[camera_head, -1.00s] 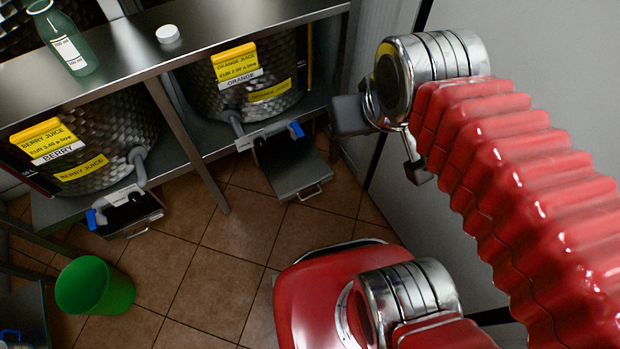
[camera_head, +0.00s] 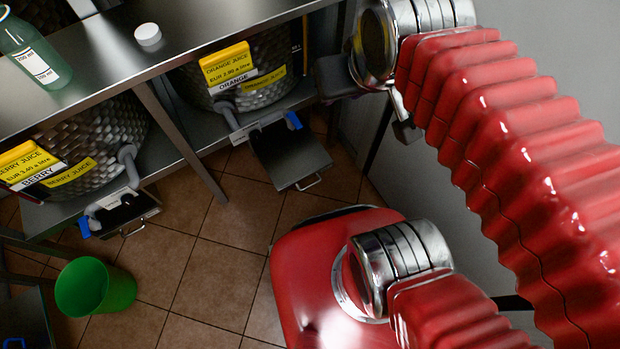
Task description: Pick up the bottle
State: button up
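A green glass bottle (camera_head: 33,55) with a white label stands on the metal counter (camera_head: 97,55) at the upper left. A white cap (camera_head: 148,36) lies on the counter to the right of the bottle. My red arm fills the right side, with its metal joint near the counter's right end. A dark part at the joint's left may belong to my gripper, but the fingers cannot be made out. The arm is well apart from the bottle.
Below the counter are a berry juice barrel (camera_head: 100,133) and an orange juice barrel (camera_head: 268,89), with taps and drip trays (camera_head: 291,155). A pale wall is at the right.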

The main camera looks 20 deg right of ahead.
aim_at(21, 41)
jog(key=u, duration=1.35)
jog(key=k, duration=0.4)
jog(key=u, duration=0.2)
jog(key=i, duration=0.5)
jog(key=z, duration=0.05)
